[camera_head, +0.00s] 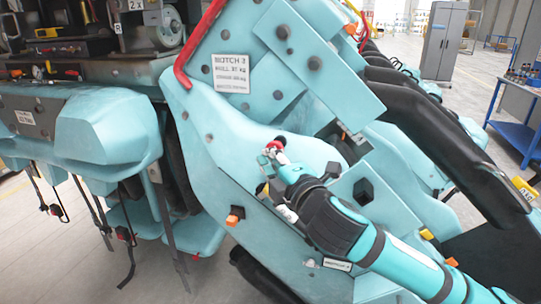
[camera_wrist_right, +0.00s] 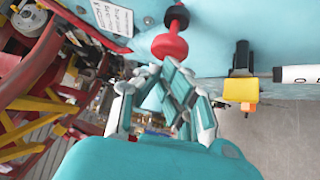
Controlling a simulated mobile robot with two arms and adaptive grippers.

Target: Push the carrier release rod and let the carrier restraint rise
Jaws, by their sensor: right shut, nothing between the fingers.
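The carrier (camera_head: 230,120) is a large teal body filling the middle of the head view. A short rod with a red and black knob, which looks like the release rod (camera_wrist_right: 170,46), sticks out of its teal side; it also shows in the head view (camera_head: 275,145). My right gripper (camera_head: 279,160) is shut and empty, its fingertips close to the red knob. In the wrist view the fingertips (camera_wrist_right: 160,70) are just below the knob; I cannot tell if they touch. A thick black padded bar (camera_head: 430,130), perhaps the restraint, slopes down to the right. My left gripper is not in view.
A white label plate (camera_head: 231,74) and a bent red bar (camera_head: 185,60) are on the carrier's upper left. Orange tabs (camera_head: 235,215) stick out lower down. A blue workbench (camera_head: 520,130) and a grey cabinet (camera_head: 440,45) stand behind at the right. Straps hang at the left.

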